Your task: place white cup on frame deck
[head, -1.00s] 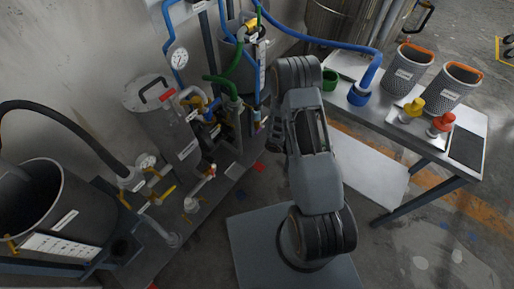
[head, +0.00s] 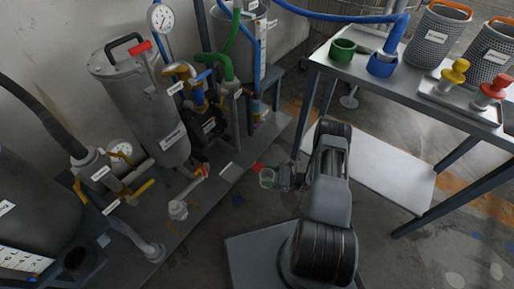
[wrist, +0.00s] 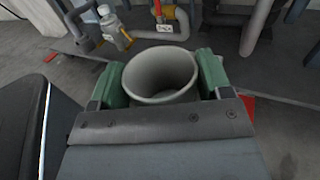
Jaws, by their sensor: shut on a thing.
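The white cup (wrist: 160,78) is held upright between the green-padded fingers of my gripper (wrist: 162,74) in the wrist view. I look into its open mouth; it looks empty, and its lower part is hidden. In the head view the cup (head: 267,179) shows small at the left end of my gripper (head: 277,178). The frame deck (head: 213,189) is the low grey platform under the pipework on the left. The cup appears near the deck's right edge, apart from it; its exact height above the floor is hard to tell.
A steel table (head: 405,90) with blue and green holders, perforated baskets and coloured knobs stands at the right. The deck's front strip has some bare room.

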